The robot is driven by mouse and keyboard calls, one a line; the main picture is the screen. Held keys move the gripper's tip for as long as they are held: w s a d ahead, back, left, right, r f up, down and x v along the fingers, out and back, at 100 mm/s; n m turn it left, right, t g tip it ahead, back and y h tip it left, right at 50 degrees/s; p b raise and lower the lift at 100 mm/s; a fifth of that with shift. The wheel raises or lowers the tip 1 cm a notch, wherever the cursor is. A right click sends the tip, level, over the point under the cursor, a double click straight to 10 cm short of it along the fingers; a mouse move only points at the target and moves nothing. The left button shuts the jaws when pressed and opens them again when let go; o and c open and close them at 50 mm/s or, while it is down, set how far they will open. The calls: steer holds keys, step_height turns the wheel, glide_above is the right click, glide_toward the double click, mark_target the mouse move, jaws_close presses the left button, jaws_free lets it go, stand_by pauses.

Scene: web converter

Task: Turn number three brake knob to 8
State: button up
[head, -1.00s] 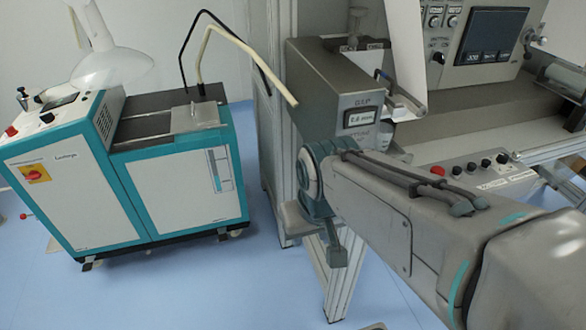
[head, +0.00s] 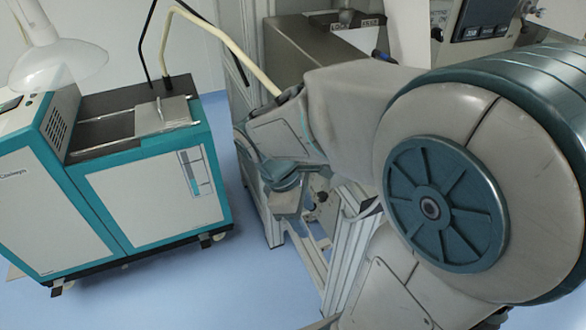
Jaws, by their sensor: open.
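My gripper (head: 287,228) hangs below my wrist, left of the middle in the head view, in front of the machine's aluminium frame. Its jaws are small and seen from the side; they look open, with nothing seen between them. The number three brake knob cannot be made out. Only a strip of the upper control panel (head: 441,18) shows at the top, with its labels too small to read. My arm covers most of the machine front, including the lower panel.
A white and teal cabinet on casters (head: 150,205) stands at the left, with a cream bent tube (head: 215,30) behind it. A grey machine housing (head: 305,48) and a dark screen (head: 487,14) are at the top. Blue floor (head: 150,290) is clear at lower left.

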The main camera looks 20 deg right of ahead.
step_height(320, 180, down, 5)
steer(key=w+d+n+g+h+b, duration=0.1)
steer(key=w+n+g+h+b, duration=0.15)
steer(key=n, duration=0.35)
steer(key=n+t+h+b, duration=0.5)
steer(key=n+h+b, duration=0.5)
steer(key=n, duration=1.5)
glide_toward(319, 198)
steer(key=shift+g+h, duration=0.25)
steer(key=shift+h, duration=0.6)
steer(key=d, duration=0.6)
steer(key=d+f, duration=0.1)
steer(key=d, duration=0.2)
steer(key=shift+w+d+f, duration=0.1)
steer(key=shift+w+d, duration=0.05)
steer(key=shift+w, duration=0.2)
steer(key=c, duration=1)
